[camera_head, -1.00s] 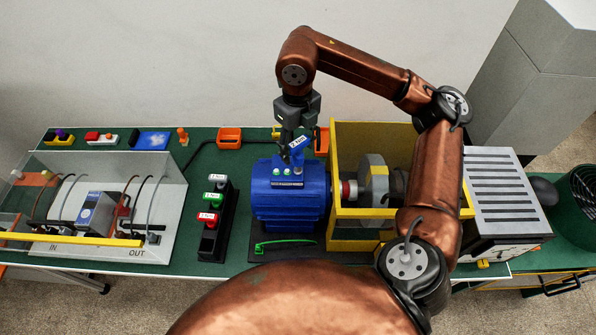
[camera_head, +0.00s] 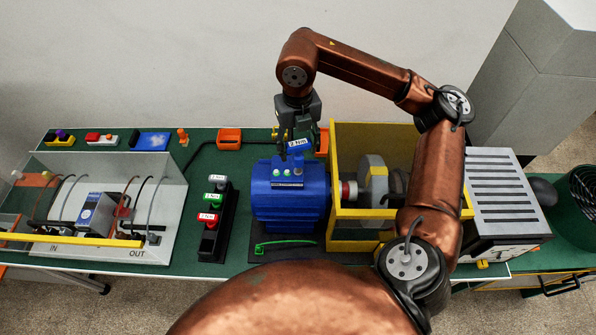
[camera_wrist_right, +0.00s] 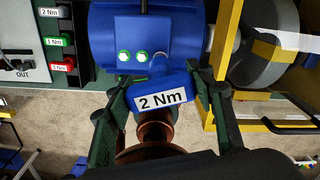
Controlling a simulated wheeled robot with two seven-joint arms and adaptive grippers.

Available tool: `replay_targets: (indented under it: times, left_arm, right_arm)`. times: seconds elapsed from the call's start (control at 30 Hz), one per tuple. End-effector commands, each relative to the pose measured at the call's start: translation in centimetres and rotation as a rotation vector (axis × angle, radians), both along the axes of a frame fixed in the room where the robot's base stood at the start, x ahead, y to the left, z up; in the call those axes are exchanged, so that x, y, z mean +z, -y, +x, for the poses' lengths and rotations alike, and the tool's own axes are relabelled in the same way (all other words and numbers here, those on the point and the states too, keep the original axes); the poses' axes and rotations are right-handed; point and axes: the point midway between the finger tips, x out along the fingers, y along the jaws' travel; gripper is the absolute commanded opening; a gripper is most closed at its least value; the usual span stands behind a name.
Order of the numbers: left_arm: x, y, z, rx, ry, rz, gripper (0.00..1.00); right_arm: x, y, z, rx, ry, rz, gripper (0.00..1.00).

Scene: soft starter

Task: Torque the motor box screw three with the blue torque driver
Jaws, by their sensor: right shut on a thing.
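My right gripper (camera_head: 293,136) is shut on the blue torque driver (camera_head: 299,148), which is labelled 2 Nm. The driver also shows in the right wrist view (camera_wrist_right: 165,86) between the two fingers. It is above the motor box on top of the blue motor (camera_head: 289,205). Two screw heads with green marks show on the box in the wrist view, a left one (camera_wrist_right: 124,56) and a right one (camera_wrist_right: 142,57). The driver hides the spot beside them, so I cannot tell whether its tip touches a screw. My left gripper is not in view.
A black rack (camera_head: 214,243) left of the motor holds a green driver (camera_head: 216,201) and a red driver (camera_head: 209,219). A yellow frame (camera_head: 354,222) around the shaft stands close at the right. A grey panel box (camera_head: 110,235) is at the left.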

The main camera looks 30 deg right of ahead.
Motion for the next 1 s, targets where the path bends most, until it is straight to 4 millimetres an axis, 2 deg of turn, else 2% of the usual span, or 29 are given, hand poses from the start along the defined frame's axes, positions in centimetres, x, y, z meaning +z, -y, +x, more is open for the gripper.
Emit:
replay_targets:
  times: [0.23, 0.57, 0.9, 1.0]
  left_arm:
    - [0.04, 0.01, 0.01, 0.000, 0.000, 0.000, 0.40]
    - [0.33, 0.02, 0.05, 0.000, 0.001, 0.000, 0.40]
    - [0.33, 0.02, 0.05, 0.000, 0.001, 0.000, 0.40]
    - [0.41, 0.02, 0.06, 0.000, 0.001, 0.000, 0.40]
  right_arm:
    - [0.04, -0.01, 0.01, -0.031, 0.001, 0.000, 0.26]
    - [0.04, 0.03, -0.01, -0.375, 0.001, 0.001, 0.26]
    - [0.01, 0.03, -0.01, -0.406, 0.001, 0.001, 0.26]
    - [0.04, 0.06, -0.02, -0.477, 0.001, 0.000, 0.26]
